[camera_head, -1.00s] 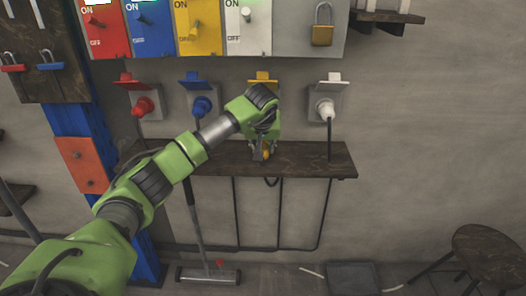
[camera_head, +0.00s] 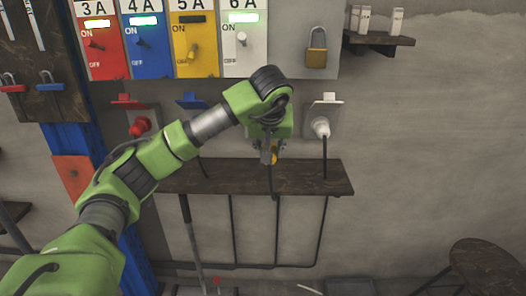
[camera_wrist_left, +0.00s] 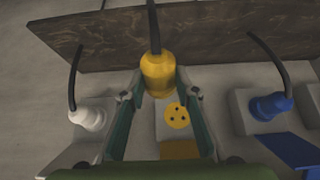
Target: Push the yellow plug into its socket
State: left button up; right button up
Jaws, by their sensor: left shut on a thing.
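The yellow plug (camera_wrist_left: 157,74) is between the fingertips of my left gripper (camera_wrist_left: 157,82) in the left wrist view, its black cable running off at the top. In the head view my left gripper (camera_head: 268,150) hides most of the plug, and only a bit of yellow (camera_head: 274,158) shows. The yellow socket face (camera_wrist_left: 176,116), with three dark holes, is visible between the fingers, and its yellow lid (camera_wrist_left: 180,150) stands open below it in that view. The plug is apart from the socket face and a little to one side of it. My right gripper is not in view.
The white plug (camera_head: 320,127) and the red plug (camera_head: 139,127) sit in wall sockets. The blue plug (camera_wrist_left: 272,105) is on the other side of the yellow socket from the white one. A dark wooden shelf (camera_head: 320,178) runs below the sockets. Switch panels (camera_head: 193,40) hang above.

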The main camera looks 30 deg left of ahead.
aim_at(275, 155)
pick_arm(q)
jog(key=s+d+r, duration=0.2)
jog(key=s+d, duration=0.1)
jog(key=shift+d, duration=0.3)
jog(key=s+d+m+t+h, duration=0.1)
jog(key=s+d+m+h, duration=0.2)
jog(key=s+d+m, duration=0.3)
jog(key=s+d, duration=0.3)
jog(key=d, duration=0.4)
jog(key=shift+s+d, duration=0.2)
jog(key=shift+r, duration=0.1)
